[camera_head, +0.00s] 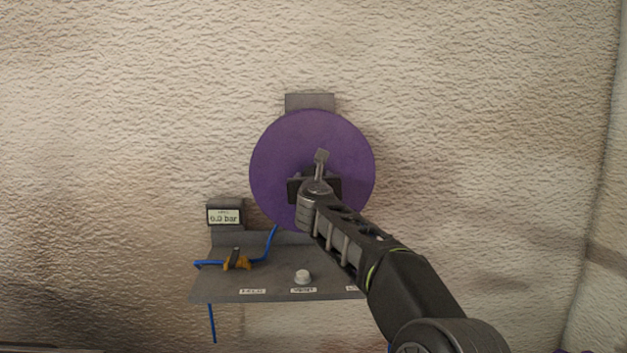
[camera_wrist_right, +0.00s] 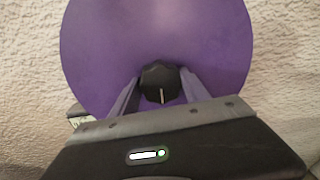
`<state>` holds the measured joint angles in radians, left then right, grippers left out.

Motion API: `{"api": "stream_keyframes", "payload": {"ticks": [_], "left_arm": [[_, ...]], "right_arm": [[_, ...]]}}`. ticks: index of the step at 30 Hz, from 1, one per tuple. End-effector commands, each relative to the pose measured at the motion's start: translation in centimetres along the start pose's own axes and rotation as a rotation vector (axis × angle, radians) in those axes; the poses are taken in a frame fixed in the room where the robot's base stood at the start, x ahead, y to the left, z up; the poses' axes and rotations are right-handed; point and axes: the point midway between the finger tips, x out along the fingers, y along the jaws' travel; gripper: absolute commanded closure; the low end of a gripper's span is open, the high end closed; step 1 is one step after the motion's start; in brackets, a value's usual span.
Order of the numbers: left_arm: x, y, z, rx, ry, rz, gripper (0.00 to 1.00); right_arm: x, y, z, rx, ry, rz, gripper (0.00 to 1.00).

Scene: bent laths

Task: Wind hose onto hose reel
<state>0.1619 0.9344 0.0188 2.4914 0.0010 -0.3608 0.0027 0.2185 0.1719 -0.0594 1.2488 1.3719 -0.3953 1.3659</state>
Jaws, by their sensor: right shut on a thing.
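The hose reel (camera_head: 275,165) is a purple disc on the wall, its flat face toward me; it fills much of the right wrist view (camera_wrist_right: 155,35). My right gripper (camera_head: 315,187) is in front of the disc, shut on a dark knob (camera_wrist_right: 159,80) that shows between its fingers. A grey crank piece (camera_head: 321,157) shows just above the gripper. The blue hose (camera_head: 270,245) runs from below the disc down to the shelf and left, and a length hangs under the shelf. My left gripper is not in view.
A grey shelf (camera_head: 270,294) with labels is below the reel. A gauge (camera_head: 225,216) reads about 6.0 bar. The wall is bare on both sides.

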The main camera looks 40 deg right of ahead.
Motion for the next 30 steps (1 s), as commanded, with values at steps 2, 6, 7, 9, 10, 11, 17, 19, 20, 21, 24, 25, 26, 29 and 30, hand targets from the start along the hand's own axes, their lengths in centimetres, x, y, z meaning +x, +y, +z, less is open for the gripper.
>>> {"api": "stream_keyframes", "payload": {"ticks": [2, 6, 7, 9, 10, 11, 17, 19, 20, 21, 24, 25, 26, 29, 30], "left_arm": [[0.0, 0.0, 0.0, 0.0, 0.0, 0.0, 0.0], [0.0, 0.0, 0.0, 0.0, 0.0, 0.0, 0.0], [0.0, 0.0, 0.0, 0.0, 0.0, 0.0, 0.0], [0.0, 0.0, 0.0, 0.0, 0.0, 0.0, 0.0], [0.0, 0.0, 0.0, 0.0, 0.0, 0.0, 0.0], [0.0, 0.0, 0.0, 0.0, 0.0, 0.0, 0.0], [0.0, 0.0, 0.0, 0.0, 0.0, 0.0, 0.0], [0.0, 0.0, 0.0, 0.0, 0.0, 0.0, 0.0], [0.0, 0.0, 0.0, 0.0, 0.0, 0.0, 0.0], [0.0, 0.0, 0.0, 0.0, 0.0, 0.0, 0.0], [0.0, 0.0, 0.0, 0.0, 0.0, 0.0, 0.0], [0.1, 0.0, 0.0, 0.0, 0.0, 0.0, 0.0], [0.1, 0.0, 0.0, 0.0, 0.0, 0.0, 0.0], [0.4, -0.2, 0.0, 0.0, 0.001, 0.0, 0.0], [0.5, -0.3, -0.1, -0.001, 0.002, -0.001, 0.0]], "right_arm": [[0.0, 0.0, -0.2, 0.0, 0.003, -0.001, 1.0], [0.0, 0.0, -0.2, -0.001, 0.003, -0.001, 1.0], [0.0, 0.0, -0.2, -0.001, 0.003, -0.001, 1.0], [0.0, 0.0, -0.2, -0.001, 0.003, -0.001, 0.44], [0.0, 0.0, -0.2, -0.001, 0.003, -0.001, 0.42], [0.0, 0.0, -0.2, -0.001, 0.003, -0.001, 0.39], [0.0, 0.0, -0.1, -0.001, 0.001, -0.001, 0.24], [0.0, 0.0, -0.1, -0.001, 0.001, -0.001, 0.24], [0.0, 0.0, -0.1, -0.001, 0.001, -0.001, 0.24], [0.0, 0.0, -0.1, -0.001, 0.001, 0.0, 0.24], [0.0, 0.0, -0.1, -0.001, 0.001, 0.0, 0.24], [-0.1, 0.0, -0.1, -0.001, 0.0, 0.0, 0.24], [-0.2, 0.0, -0.1, -0.001, 0.0, 0.0, 0.24], [-1.0, 0.0, -0.1, -0.001, 0.0, 0.0, 0.24], [-1.5, 0.0, -0.1, -0.001, -0.001, 0.0, 0.24]]}}
